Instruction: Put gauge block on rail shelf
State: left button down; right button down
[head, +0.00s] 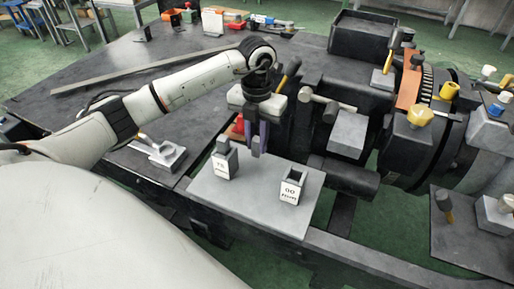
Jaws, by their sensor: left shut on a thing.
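My left gripper (258,152) points down over the light grey plate (245,196), which looks like the rail shelf. Its bluish fingers are shut on a narrow dark thing, apparently the gauge block, mostly hidden between them. A grey block with a dark top and a white number label (225,165) stands on the plate, left of the fingertips. A second labelled block (291,186), with a dark square top, stands on the plate at the right. The fingertips are between the two blocks, towards the back edge; contact with the plate cannot be told. My right gripper is not in view.
A large dark machine (350,100) with a yellow knob (420,114) fills the right. A hammer-like tool (326,105) lies close right of my gripper. A grey clamp-like piece (160,152) is on the dark table at left. The plate's front part is clear.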

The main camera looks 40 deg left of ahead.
aim_at(257, 150)
pick_arm(q)
notch_tip(257, 150, down, 3)
dwell(0.3)
jog(key=c, duration=1.6)
grip_release()
jog(key=shift+f, duration=0.1)
notch_tip(257, 150, up, 12)
jog(key=shift+r, duration=0.2)
